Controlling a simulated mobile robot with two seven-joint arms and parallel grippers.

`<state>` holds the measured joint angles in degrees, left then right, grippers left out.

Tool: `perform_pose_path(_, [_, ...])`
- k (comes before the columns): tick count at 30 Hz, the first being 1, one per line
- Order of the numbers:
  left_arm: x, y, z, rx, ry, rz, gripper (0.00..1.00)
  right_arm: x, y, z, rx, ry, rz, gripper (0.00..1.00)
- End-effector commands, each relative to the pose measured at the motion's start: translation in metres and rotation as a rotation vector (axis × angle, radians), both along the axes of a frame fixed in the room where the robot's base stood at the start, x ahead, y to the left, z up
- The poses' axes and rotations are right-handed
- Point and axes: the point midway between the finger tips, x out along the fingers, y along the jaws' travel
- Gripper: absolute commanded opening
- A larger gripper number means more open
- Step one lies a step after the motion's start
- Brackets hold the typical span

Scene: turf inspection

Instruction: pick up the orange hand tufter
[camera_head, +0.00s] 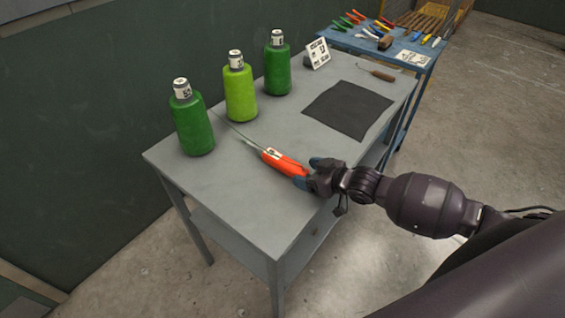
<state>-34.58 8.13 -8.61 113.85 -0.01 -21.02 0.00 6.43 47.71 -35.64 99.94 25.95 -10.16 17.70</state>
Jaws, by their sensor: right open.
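The orange hand tufter (283,161) lies on the grey table (240,213). Its orange body points toward the lower right and its thin metal end points toward the upper left. My right gripper (306,173) is at the right end of the orange body, with its dark blue fingertips open close around or beside it. I cannot tell whether the fingers touch it. My left gripper is not in the picture.
A blue table (410,52) with several tools stands beyond. The table's front left is clear.

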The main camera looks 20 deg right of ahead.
Motion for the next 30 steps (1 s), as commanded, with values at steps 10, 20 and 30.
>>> perform_pose_path(10, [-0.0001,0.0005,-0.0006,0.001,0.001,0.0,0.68,0.0099,0.0058,-0.0056,-0.001,0.001,0.0,0.72])
perform_pose_path(20, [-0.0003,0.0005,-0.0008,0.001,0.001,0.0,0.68,0.0098,0.0057,-0.0053,-0.001,0.001,0.0,0.31])
perform_pose_path(30, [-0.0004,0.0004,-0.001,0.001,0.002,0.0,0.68,0.0104,0.006,-0.004,0.002,-0.003,0.0,0.04])
